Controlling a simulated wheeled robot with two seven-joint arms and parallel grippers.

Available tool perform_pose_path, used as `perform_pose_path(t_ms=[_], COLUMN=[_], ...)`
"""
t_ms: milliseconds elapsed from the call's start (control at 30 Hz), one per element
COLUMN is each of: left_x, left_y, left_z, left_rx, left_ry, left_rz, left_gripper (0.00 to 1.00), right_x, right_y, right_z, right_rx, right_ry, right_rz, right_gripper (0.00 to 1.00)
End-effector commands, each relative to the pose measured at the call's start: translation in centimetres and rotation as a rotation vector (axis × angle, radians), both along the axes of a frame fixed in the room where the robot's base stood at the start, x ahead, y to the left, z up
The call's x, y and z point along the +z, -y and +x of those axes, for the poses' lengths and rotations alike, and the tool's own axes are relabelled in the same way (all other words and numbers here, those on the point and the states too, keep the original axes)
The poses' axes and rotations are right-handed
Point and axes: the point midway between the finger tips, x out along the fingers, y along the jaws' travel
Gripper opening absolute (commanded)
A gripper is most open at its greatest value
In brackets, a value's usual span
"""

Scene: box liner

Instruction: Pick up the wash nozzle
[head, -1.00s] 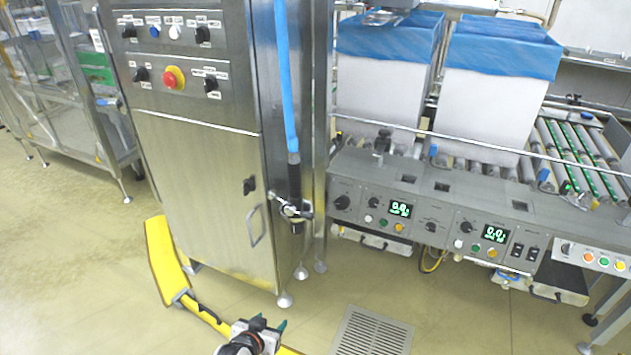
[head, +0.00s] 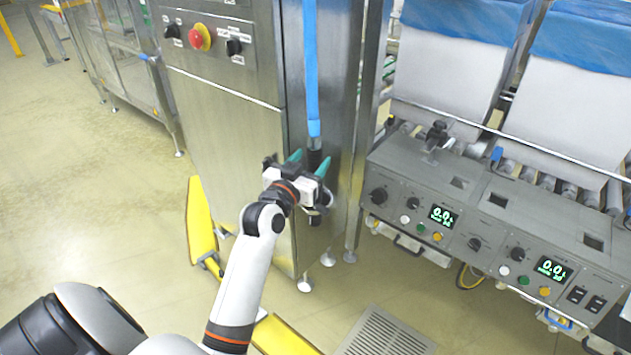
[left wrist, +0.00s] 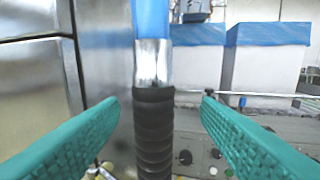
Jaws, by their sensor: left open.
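The wash nozzle (left wrist: 153,125) has a black ribbed grip below a metal collar and hangs from a blue hose on the side of the steel cabinet. In the head view the top of the nozzle (head: 314,158) shows just below the hose, and the rest is mostly hidden by my gripper. My left gripper (head: 309,163) is open, its teal fingers pointing at the nozzle. In the left wrist view the fingers (left wrist: 160,105) stand on either side of the black grip with a gap on both sides, not visibly touching it. My right gripper is not in view.
The steel cabinet (head: 225,150) with a red stop button stands left of the hose. A control panel (head: 470,225) and roller conveyor with blue-lined boxes (head: 575,90) are at the right. A yellow floor barrier (head: 201,225) and a floor grate (head: 385,335) lie low in front.

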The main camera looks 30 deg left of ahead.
Motion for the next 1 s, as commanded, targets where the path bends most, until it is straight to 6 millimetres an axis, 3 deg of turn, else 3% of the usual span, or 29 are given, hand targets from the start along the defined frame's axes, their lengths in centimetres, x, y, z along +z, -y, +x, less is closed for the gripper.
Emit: perform_pose_path(t_ms=[167, 433, 733, 767, 1000], left_x=[-0.1, -0.5, -0.5, -0.5, -0.5], left_y=[-0.3, -1.4, -1.5, -1.5, -1.5], left_z=[1.3, 4.9, 5.5, 5.5, 5.5], left_rx=[0.0, 0.001, 0.001, 0.001, 0.001], left_ry=[-0.001, 0.0, -0.001, -0.001, -0.001], left_rz=[-0.001, -0.001, 0.001, 0.001, 0.001], left_gripper=[0.57, 0.57, 0.57, 0.56, 0.16], right_x=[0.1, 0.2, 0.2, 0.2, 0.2], right_y=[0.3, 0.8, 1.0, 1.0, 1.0], right_z=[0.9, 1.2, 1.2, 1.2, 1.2], right_rx=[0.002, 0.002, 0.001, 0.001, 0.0], right_ry=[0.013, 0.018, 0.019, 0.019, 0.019], right_rz=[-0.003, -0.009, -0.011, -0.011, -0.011], right_gripper=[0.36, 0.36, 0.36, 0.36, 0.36])
